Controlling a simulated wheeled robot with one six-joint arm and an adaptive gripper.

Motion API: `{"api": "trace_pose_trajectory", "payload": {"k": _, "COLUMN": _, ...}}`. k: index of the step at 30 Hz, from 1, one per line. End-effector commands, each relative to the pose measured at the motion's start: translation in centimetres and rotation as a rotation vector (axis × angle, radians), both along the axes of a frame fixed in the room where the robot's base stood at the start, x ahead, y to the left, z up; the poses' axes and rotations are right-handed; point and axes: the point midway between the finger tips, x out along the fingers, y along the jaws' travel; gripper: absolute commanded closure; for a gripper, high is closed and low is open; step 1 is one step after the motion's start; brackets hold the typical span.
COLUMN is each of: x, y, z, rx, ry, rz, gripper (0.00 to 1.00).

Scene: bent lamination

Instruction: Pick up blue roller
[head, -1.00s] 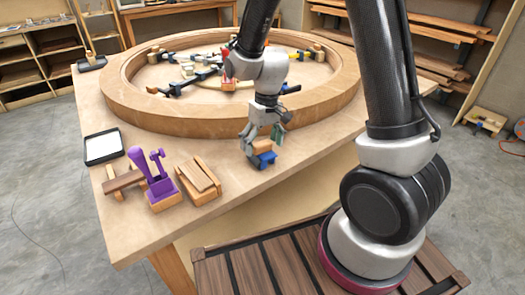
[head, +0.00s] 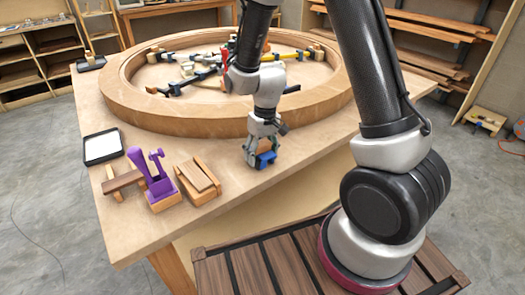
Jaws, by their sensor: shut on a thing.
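The blue roller (head: 266,159) is at the right part of the wooden table's front area, just outside the large wooden ring. My gripper (head: 259,154) points down over it, with its fingers around the roller's upper part. My gripper is shut on the blue roller. The fingers hide much of the roller's upper part. I cannot tell whether the roller touches the tabletop.
A large wooden ring (head: 215,117) with clamps inside fills the back of the table (head: 120,226).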

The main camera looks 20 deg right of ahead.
Motion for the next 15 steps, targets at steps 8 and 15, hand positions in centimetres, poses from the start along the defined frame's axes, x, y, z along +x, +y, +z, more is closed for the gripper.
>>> {"api": "trace_pose_trajectory", "payload": {"k": 8, "x": 0.1, "y": 0.0, "z": 2.2, "rx": 0.002, "ry": -0.004, "rz": 0.001, "gripper": 0.71}}
{"api": "trace_pose_trajectory", "payload": {"k": 15, "x": 0.1, "y": 0.0, "z": 7.3, "rx": 0.001, "ry": -0.005, "rz": 0.0, "gripper": 0.71}}
